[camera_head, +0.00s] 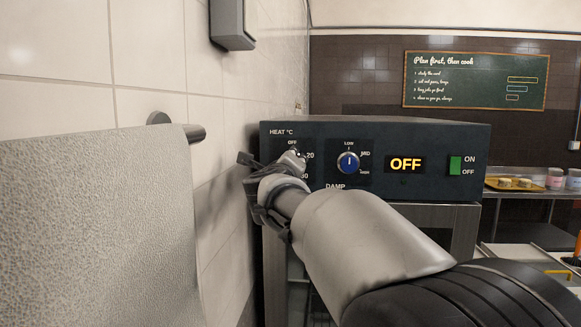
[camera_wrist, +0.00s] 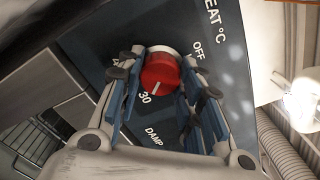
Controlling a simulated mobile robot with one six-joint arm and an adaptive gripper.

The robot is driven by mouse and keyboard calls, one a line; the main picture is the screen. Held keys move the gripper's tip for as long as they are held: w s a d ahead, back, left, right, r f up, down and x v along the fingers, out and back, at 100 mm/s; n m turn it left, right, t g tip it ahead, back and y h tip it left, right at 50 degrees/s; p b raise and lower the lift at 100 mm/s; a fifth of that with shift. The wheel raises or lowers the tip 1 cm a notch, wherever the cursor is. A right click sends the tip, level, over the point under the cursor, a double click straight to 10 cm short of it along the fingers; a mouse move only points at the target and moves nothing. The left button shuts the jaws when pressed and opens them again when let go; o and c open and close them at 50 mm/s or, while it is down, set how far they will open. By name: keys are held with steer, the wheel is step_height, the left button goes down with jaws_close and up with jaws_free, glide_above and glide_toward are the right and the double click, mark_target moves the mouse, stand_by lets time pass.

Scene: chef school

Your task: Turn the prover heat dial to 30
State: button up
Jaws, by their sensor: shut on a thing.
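The red heat dial (camera_wrist: 157,72) sits on the prover's dark front panel, under the "HEAT °C" lettering. Its white mark lies on the side of the face near the printed 30; exact alignment is hard to tell. OFF and part of a 40 also show around it in the wrist view. My gripper (camera_wrist: 163,78) is shut on the dial, one finger on each side. In the head view my gripper (camera_head: 272,172) hides the dial, with OFF and 20 visible beside it. The prover (camera_head: 375,133) has a display (camera_head: 405,164) reading OFF.
A blue damp dial (camera_head: 348,163) and a green on/off switch (camera_head: 455,165) are on the same panel, right of my gripper. A tiled wall (camera_head: 225,100) stands close on the left, with a hanging towel (camera_head: 95,225). A counter with a yellow tray (camera_head: 515,185) is at right.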

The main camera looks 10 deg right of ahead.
stand_by(0.3)
steer(key=o, duration=1.1)
steer(key=shift+c, duration=0.2)
steer(key=v, duration=1.2)
steer(key=shift+s, duration=0.1)
